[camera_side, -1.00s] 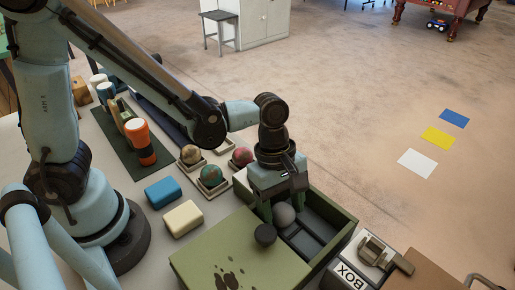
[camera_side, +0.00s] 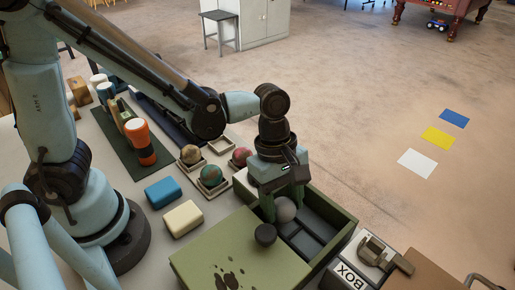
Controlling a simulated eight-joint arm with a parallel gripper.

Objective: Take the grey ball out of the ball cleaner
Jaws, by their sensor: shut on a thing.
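The ball cleaner is a green box (camera_side: 340,232) near the table's front right. Its green lid (camera_side: 225,250) has a dark round knob (camera_side: 265,235) and lies to the left, leaving the right part of the box open. Dark compartments show inside. My gripper (camera_side: 284,204) points down over the open part, its green fingers shut on the grey ball (camera_side: 286,211). From this angle I cannot tell whether the ball is clear of the box's floor. The fingers hide part of the box's far side.
Blue (camera_side: 163,192) and cream (camera_side: 183,218) blocks lie left of the box. Several patterned balls, one of them green and red (camera_side: 211,176), sit in small trays behind it. A metal clamp-like part (camera_side: 378,254) is at the right.

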